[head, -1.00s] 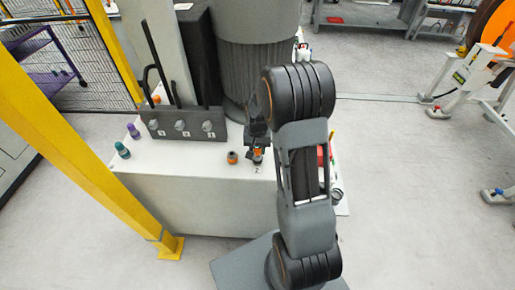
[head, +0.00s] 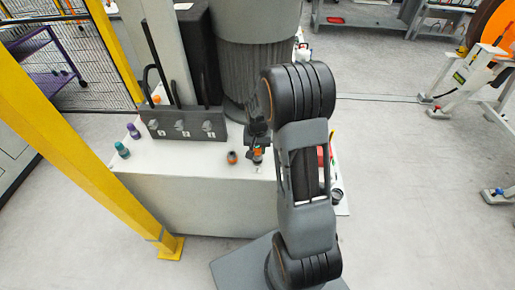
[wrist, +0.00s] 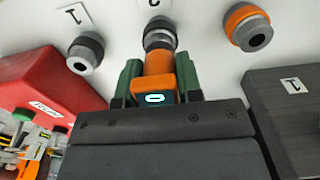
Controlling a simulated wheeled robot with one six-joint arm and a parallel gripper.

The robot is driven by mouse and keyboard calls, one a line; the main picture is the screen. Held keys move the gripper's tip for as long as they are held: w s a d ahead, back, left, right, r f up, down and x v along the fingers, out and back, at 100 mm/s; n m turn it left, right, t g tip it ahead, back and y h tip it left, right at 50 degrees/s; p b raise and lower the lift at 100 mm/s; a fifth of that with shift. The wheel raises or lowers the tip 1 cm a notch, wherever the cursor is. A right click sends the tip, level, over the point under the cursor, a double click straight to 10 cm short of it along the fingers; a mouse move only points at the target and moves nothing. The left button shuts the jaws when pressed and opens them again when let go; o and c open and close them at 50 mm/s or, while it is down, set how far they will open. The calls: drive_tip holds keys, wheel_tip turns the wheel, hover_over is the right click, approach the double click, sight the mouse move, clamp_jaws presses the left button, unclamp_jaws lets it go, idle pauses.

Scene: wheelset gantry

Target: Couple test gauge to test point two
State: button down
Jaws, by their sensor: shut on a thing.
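The test gauge (wrist: 156,88) is orange with a small dark display. In the wrist view it sits between the green fingers of my gripper (wrist: 158,82), which is shut on it. The gauge's front end lines up with a dark, grey-rimmed fitting (wrist: 160,34) and meets or overlaps it in the picture; I cannot tell if it is seated. A label partly cut off at the top edge stands behind this fitting. In the head view my gripper (head: 257,147) is low over the table's front part, above a small numbered label, with the orange gauge (head: 257,157) at its tip.
In the wrist view, a grey fitting (wrist: 86,52) by a label "1" is at left and an orange-ringed fitting (wrist: 247,27) at right. A red block (wrist: 50,90) lies left. The white table (head: 190,160) holds a dark hose block (head: 181,125) and teal and purple caps (head: 122,150).

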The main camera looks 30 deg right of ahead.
drive_tip(key=shift+f+b, duration=0.35)
drive_tip(key=shift+f, duration=0.15)
idle(0.3)
drive_tip(key=c, duration=0.7)
unclamp_jaws()
wheel_tip(320, 180, up, 14)
drive_tip(key=shift+f, duration=0.1)
idle(0.5)
